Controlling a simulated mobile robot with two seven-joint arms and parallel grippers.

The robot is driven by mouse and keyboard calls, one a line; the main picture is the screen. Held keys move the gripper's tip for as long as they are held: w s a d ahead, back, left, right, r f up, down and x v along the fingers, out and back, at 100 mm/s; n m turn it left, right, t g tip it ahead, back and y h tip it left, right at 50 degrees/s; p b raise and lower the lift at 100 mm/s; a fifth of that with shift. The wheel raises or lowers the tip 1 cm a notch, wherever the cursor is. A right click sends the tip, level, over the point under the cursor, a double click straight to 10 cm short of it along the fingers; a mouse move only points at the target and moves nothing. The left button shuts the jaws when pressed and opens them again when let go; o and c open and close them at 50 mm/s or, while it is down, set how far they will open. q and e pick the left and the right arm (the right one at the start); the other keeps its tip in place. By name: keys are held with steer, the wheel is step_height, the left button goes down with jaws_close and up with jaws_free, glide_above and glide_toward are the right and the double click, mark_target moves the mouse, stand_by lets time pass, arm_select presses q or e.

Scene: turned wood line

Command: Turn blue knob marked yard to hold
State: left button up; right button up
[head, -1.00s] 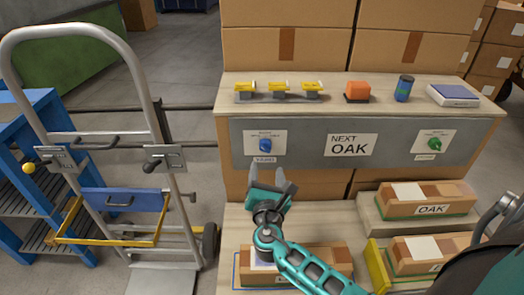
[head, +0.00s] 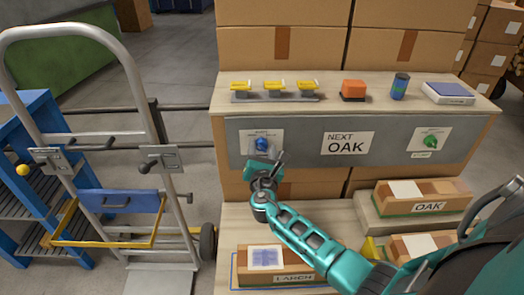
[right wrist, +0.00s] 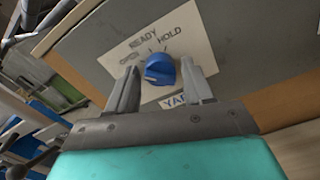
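The blue knob (head: 262,144) sits on a white plate at the left of the grey panel (head: 300,150). In the right wrist view the knob (right wrist: 159,69) has a plate (right wrist: 190,40) lettered READY and HOLD, HOLD being to the right of READY. A third mark at left is not legible, and a partly covered tag (right wrist: 178,101) starts with "YA". My right gripper (head: 269,160) is just in front of the knob. In the right wrist view its open fingers (right wrist: 160,75) stand on either side of the knob; I cannot tell whether they touch it. My left gripper is not in view.
A green knob (head: 430,142) and a NEXT OAK sign (head: 348,143) share the panel. Yellow pieces (head: 275,85), an orange block (head: 353,89) and a blue can (head: 399,86) stand on the shelf above. A LARCH box (head: 280,272) lies below my arm. A hand truck (head: 157,120) stands left.

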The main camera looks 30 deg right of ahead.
steer(key=c, duration=0.8)
